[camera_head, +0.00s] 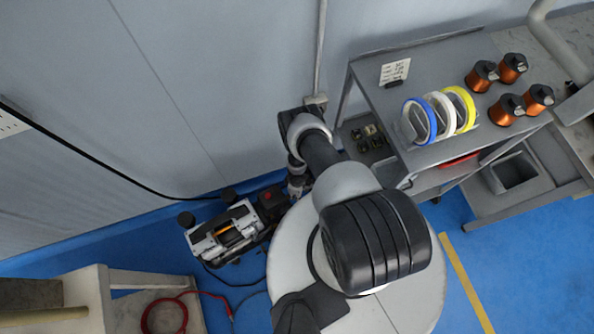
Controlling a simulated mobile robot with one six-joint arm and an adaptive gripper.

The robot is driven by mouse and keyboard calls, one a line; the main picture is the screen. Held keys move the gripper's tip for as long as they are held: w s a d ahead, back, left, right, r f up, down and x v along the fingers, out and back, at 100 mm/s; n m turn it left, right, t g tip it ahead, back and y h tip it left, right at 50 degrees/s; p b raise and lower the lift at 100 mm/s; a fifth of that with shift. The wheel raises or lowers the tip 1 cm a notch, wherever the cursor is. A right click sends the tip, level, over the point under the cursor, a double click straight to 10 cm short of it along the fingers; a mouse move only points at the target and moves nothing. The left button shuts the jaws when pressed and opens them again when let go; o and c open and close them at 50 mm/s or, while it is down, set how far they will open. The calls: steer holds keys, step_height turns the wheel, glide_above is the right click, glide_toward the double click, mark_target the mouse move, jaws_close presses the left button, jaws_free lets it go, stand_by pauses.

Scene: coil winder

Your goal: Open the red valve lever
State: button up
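No red valve lever can be clearly made out. A small red part (267,196) shows on a dark box at the right end of a low machine (224,232) on the floor by the wall. I cannot tell whether this part is the lever or how it is turned. My arm reaches over toward the wall and bends down there. My gripper (296,188) is small and partly hidden, just right of the dark box. Its fingers cannot be made out, nor whether it touches anything.
A grey cart (440,75) at the right holds blue, white and yellow tape rolls (440,113) and several copper coils (509,105). A black cable (95,158) hangs along the wall.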

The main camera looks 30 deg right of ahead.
steer(key=shift+f, duration=0.25)
steer(key=shift+c, duration=0.2)
jaws_close()
